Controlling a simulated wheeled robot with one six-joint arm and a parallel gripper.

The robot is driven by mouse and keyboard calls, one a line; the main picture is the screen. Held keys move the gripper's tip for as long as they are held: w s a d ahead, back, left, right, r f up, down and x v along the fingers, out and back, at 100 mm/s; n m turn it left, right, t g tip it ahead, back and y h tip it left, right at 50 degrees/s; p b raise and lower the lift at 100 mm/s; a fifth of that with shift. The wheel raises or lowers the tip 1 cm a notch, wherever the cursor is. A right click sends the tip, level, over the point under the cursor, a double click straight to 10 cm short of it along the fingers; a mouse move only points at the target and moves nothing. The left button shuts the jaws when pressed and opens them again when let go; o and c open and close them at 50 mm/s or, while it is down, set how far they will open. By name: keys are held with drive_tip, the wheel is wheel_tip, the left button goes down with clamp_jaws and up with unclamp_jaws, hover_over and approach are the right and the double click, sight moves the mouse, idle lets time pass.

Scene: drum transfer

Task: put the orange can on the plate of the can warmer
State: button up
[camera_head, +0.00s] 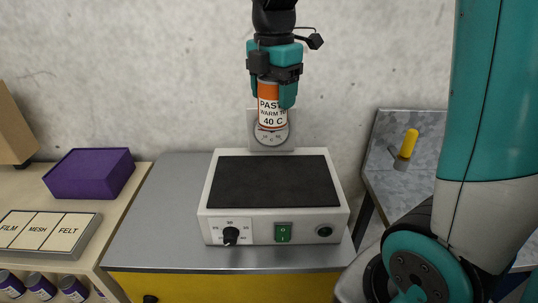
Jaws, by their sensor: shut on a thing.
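The orange can (271,107) has a white label reading "PAST… WARM TO 40 C". My gripper (275,85) is shut on its upper part and holds it upright. The can appears above the back part of the can warmer (328,222), and a gap shows between it and the plate; how far back it hangs is hard to tell. The warmer is a white box with a bare dark plate (273,182) on top. Its front has a black knob (230,235), a green switch (282,233) and a dark round button (324,231).
The warmer stands on a grey-topped cabinet (160,235) with a yellow front. A dial panel is on the wall behind the can. A purple box (90,174) and a labelled tray (48,230) are at left. A grey surface with a yellow handle (409,143) is at right.

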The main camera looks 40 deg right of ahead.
wheel_tip(320, 180, down, 14)
drive_tip(key=shift+f+p, duration=0.25)
drive_tip(key=shift+p, duration=0.6)
drive_tip(key=shift+f, duration=0.1)
drive_tip(key=o, duration=1.1)
drive_tip(key=shift+o, duration=0.3)
